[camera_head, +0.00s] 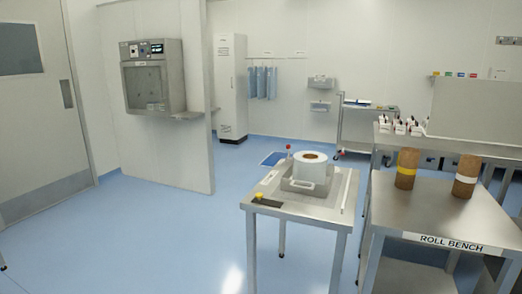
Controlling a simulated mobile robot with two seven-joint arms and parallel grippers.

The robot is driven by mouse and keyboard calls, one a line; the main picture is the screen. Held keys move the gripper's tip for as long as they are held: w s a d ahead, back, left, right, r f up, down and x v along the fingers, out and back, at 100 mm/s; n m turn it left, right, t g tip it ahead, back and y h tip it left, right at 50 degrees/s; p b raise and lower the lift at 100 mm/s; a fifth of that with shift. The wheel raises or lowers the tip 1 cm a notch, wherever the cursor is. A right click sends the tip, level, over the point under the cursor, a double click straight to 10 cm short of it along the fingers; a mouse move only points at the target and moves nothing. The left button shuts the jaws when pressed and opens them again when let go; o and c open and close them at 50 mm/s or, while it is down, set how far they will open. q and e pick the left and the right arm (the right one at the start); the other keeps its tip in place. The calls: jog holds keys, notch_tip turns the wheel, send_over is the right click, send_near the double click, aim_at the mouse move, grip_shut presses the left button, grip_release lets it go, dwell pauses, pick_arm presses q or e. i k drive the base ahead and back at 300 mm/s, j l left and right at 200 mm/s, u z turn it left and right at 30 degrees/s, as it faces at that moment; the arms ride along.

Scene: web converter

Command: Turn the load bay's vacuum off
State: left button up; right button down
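No label reading load bay or vacuum is legible. A grey wall cabinet (153,80) with a dark window hangs on the partition at the left. Its top panel (142,50) carries a lit display and small controls, too small to read. A small steel table (318,216) stands in front of me, bearing a metal tray (287,184) with a white roll (310,168) in it. A yellow knob (259,196) sits on a dark strip at the table's front left corner. A red-topped piece (289,150) stands behind the tray. Neither gripper is in view.
The roll bench (444,216) at the right holds two brown rolls, one with a yellow band (405,182), one with a white band (466,188). A steel cart (366,125) stands at the back. A door (36,80) is at far left. The blue floor (165,235) left of the table is clear.

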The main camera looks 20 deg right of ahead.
aim_at(288, 146)
jog(key=i, duration=3.7)
jog(key=z, duration=0.9)
